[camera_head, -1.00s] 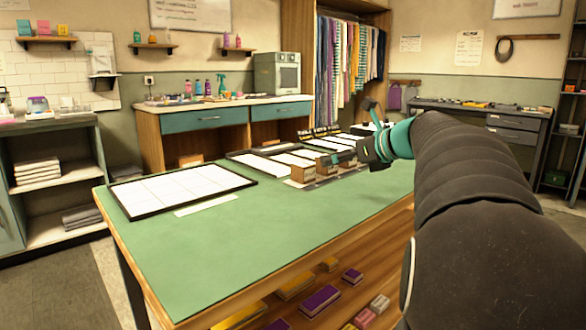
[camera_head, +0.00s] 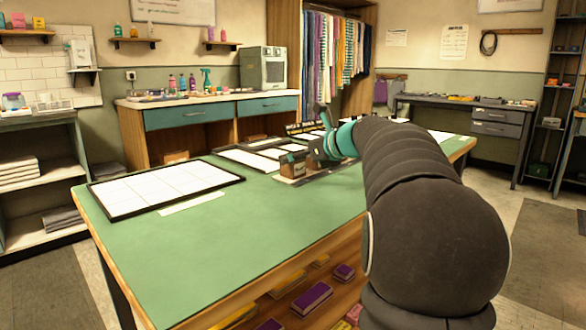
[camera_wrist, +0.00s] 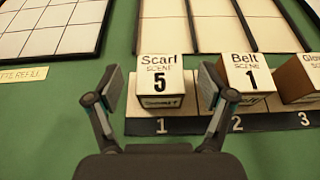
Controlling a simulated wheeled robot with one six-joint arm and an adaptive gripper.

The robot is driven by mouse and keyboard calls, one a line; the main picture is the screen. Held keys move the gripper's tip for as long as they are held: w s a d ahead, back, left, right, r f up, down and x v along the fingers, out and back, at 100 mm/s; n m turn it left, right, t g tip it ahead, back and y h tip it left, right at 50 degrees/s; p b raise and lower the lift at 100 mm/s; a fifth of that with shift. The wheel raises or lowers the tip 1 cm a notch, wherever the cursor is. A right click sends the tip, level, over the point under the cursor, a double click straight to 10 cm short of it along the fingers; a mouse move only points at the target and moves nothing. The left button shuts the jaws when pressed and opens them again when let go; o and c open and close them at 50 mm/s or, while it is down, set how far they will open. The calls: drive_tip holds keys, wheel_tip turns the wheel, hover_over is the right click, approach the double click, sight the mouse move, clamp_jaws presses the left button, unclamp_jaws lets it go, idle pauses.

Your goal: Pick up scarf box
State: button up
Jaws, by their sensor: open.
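I cannot tell whether either finger touches a box. In the head view a box at the strip's left end (camera_head: 292,164) shows beside my gripper (camera_head: 318,152), and my arm hides the others.
A third box (camera_wrist: 300,82), partly cut off, stands on slot 3. White gridded trays (camera_head: 165,187) lie on the green table (camera_head: 225,245) behind and left of the strip. The table's front left is clear. Several boxes (camera_head: 310,298) lie on the shelf below.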

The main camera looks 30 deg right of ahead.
drive_tip(key=x, duration=0.4)
drive_tip(key=shift+w+f, duration=0.15)
drive_tip(key=shift+f, duration=0.1)
drive_tip(key=c, duration=1.3)
